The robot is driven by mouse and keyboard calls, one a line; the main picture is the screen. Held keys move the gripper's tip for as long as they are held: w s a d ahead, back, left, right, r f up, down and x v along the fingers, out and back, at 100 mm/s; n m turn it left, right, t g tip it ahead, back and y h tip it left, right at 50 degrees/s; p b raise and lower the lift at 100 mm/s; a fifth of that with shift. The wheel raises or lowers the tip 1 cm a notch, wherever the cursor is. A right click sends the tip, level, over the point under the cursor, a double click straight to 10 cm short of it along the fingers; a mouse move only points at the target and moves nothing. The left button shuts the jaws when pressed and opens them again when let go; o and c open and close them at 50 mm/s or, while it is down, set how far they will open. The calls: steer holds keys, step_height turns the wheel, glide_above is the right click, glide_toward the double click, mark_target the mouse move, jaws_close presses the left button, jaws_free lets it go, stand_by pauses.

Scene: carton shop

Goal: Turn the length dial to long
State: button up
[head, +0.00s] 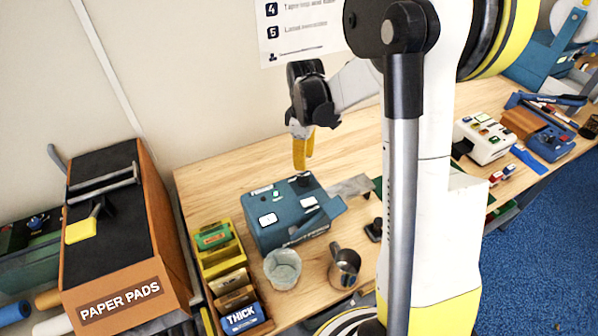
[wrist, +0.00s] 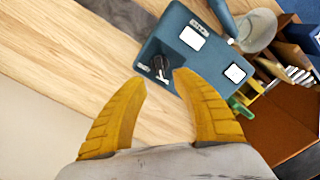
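A teal machine (head: 262,205) stands on the wooden bench; it also shows in the wrist view (wrist: 208,62). A small black dial (wrist: 160,66) with a light pointer mark sits near one corner of its top. In the head view the dial (head: 303,181) is at the machine's back edge, just below my yellow fingers. My gripper (head: 303,168) points down over it. In the wrist view my gripper (wrist: 160,78) is open, with the dial seen between and just beyond the fingertips. The fingers look apart from the dial. The label beside the dial is too small to read.
A clear cup (head: 282,268) and a metal mug (head: 345,268) stand before the machine. A yellow box (head: 205,262) is at its left, near the paper pads cabinet (head: 120,250). A cream device (head: 484,138) stands far right. Bare bench lies behind the machine.

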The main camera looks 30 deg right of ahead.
mark_target(303, 177)
step_height(303, 177, down, 8)
steer(key=shift+w+b, duration=0.1)
steer(key=shift+b, duration=0.3)
jaws_close()
